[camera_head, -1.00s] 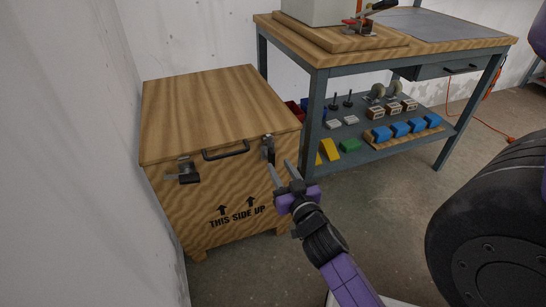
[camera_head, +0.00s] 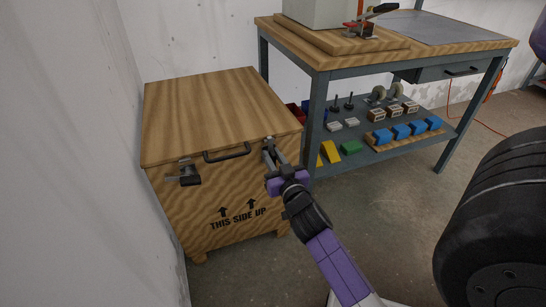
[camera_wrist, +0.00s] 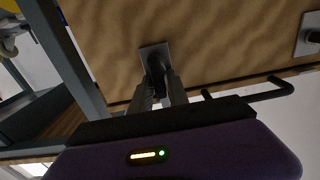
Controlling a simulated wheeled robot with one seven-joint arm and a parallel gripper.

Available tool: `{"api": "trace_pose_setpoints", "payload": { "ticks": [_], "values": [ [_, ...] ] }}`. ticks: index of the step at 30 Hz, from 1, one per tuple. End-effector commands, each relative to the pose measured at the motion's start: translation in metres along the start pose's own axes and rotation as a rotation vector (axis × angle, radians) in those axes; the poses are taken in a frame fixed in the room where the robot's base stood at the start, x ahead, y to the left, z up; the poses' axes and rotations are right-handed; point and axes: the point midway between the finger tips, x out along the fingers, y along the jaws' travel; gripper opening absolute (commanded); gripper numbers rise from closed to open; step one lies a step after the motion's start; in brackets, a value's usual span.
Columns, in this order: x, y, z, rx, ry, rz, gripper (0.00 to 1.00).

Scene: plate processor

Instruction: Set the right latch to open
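The wooden crate (camera_head: 215,110) stands against the wall with its lid down. The right latch (camera_head: 269,142) is on the crate's front, right of the black handle (camera_head: 228,152). My gripper (camera_head: 274,155) is at this latch and covers most of it. In the wrist view the right latch (camera_wrist: 154,55) shows as a grey plate with a dark part between my gripper's fingertips (camera_wrist: 159,88). I cannot tell whether the fingers press on that part or stand around it. The latch's exact position is hidden.
The left latch (camera_head: 186,173) is on the crate's front, left of the handle. A workbench (camera_head: 318,105) with a lower shelf of blocks and small parts stands close to the crate's right. The floor (camera_head: 385,210) in front of the bench is clear.

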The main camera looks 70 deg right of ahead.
Motion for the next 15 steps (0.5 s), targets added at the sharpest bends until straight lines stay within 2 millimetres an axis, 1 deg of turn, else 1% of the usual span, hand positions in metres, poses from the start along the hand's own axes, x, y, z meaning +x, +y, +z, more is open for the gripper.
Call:
{"api": "trace_pose_setpoints", "payload": {
  "ticks": [9,15],
  "values": [
    [-0.0002,-0.0008,0.0,-0.012,0.0,-0.001,0.0],
    [-0.0002,-0.0018,0.0001,-0.082,0.0,-0.001,0.0]
  ]
}}
